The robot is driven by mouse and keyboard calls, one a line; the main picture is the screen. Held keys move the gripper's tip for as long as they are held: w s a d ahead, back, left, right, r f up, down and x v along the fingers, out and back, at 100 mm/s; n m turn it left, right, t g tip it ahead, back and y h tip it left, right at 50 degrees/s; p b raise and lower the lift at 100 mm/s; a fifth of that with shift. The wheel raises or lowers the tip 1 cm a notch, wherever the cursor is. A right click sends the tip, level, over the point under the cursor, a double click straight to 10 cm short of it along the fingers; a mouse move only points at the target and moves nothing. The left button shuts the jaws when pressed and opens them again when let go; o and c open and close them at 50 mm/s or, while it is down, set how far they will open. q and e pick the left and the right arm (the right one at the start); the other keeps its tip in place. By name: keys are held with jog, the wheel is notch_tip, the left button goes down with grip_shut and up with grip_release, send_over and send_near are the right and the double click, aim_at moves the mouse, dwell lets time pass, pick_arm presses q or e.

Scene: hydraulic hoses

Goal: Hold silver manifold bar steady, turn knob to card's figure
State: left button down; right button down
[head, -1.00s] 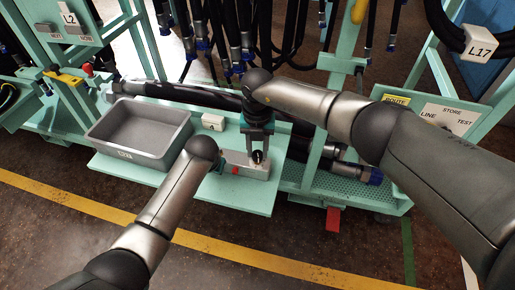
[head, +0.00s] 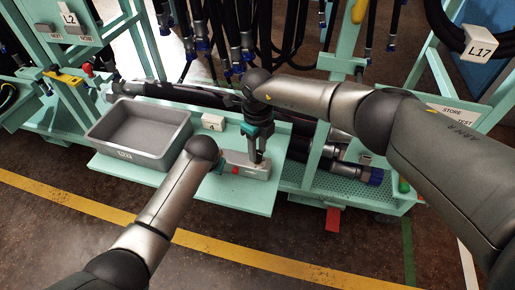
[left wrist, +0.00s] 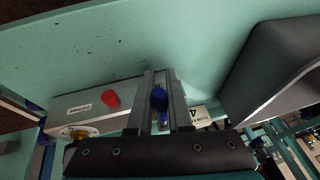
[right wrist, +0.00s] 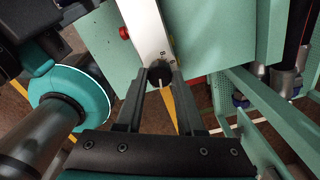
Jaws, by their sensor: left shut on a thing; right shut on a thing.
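The silver manifold bar (head: 240,160) lies on the green shelf. In the left wrist view my left gripper (left wrist: 160,92) is shut across the bar (left wrist: 75,103), with a blue fitting (left wrist: 159,99) showing between its fingers. My left arm hides that gripper in the head view. My right gripper (head: 259,158) points down at the bar's right end. In the right wrist view this gripper (right wrist: 162,76) is shut on the black knob (right wrist: 159,73), whose white pointer line shows. Small figures stand beside the knob, too small to read surely. The card (head: 212,123) behind the bar reads 4.
A grey bin (head: 140,132) stands on the shelf left of the bar. A red button (left wrist: 109,98) sits on the bar. Black hoses (head: 185,95) lie behind the shelf, and more hang above. The shelf's front strip (head: 235,197) is clear.

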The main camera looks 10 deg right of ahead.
aim_at(258, 153)
jog(key=n, duration=0.4)
jog(key=shift+n, duration=2)
jog(key=c, duration=0.5)
grip_release()
notch_tip(258, 153, up, 12)
jog(key=shift+r, duration=0.1)
pick_arm(q)
jog(key=c, duration=0.8)
grip_release()
